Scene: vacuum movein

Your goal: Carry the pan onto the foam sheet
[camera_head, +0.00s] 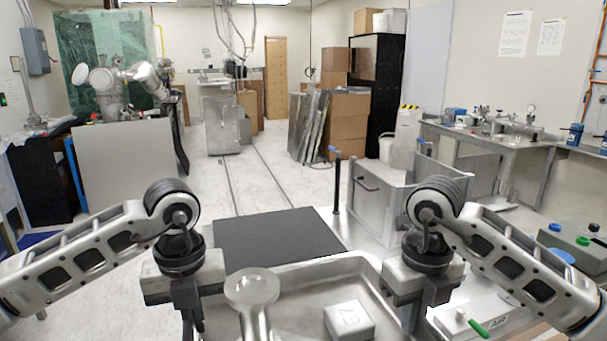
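The pan (300,300) is a shallow pale metal tray at the bottom centre, cut off by the lower picture edge. The foam sheet (275,240) is a flat dark grey rectangle just beyond the pan, bare on top. My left gripper (194,318) points down at the pan's left side. My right gripper (411,314) points down at its right side. I cannot tell whether either touches the rim, and their finger gaps do not show clearly.
A metal bin with a handle (378,200) and a dark upright post (337,185) stand behind and right of the foam sheet. A white box with a green-handled part (470,325) lies at lower right. Open floor lies beyond.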

